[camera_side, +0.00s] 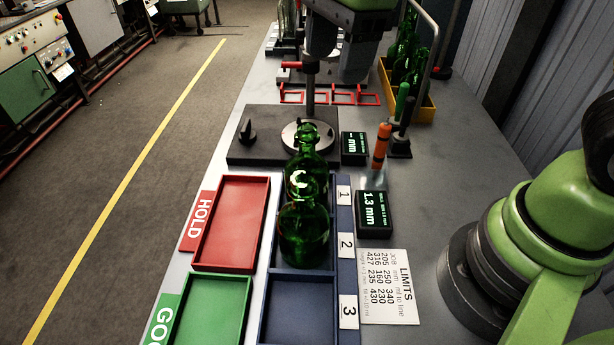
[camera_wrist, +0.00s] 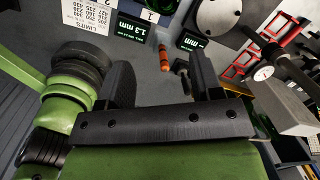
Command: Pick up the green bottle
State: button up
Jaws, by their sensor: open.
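Two green glass bottles stand upright in the blue tray (camera_side: 345,262) in the side view. The farther bottle (camera_side: 307,160) is in the compartment beside label 1, and the nearer bottle (camera_side: 304,240) is by label 2, partly overlapping it in the picture. More green bottles (camera_side: 404,58) stand in a yellow crate (camera_side: 426,108) at the back right. My gripper (camera_wrist: 160,68) shows in the wrist view, its two dark fingers wide apart with nothing held between them. No bottle is clear between the fingers there. My gripper's fingers do not show clearly in the side view.
A red HOLD tray (camera_side: 232,222) and a green tray (camera_side: 210,312) lie empty left of the blue tray. A gauge stand (camera_side: 262,150), two readouts (camera_side: 374,214), an orange-handled tool (camera_side: 381,146) and a LIMITS card (camera_side: 389,286) are nearby.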

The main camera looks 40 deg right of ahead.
aim_at(308, 128)
jog(key=f+m, duration=0.1)
jog(key=w+a+f+m, duration=0.1)
jog(key=w+f+m+g, duration=0.1)
jog(key=f, duration=0.1)
jog(key=shift+a+h, duration=0.35)
jog(key=shift+h, duration=0.05)
notch_tip(308, 128, down, 4)
jog(key=shift+r+m, duration=0.25)
jog(key=shift+m, duration=0.05)
jog(key=shift+w+a+f, duration=0.1)
jog(key=shift+w+f, duration=0.1)
jog(key=shift+f, duration=1.4)
jog(key=shift+w+a+f, duration=0.1)
jog(key=shift+w+f, duration=0.05)
jog(key=shift+f, duration=1.4)
grip_shut()
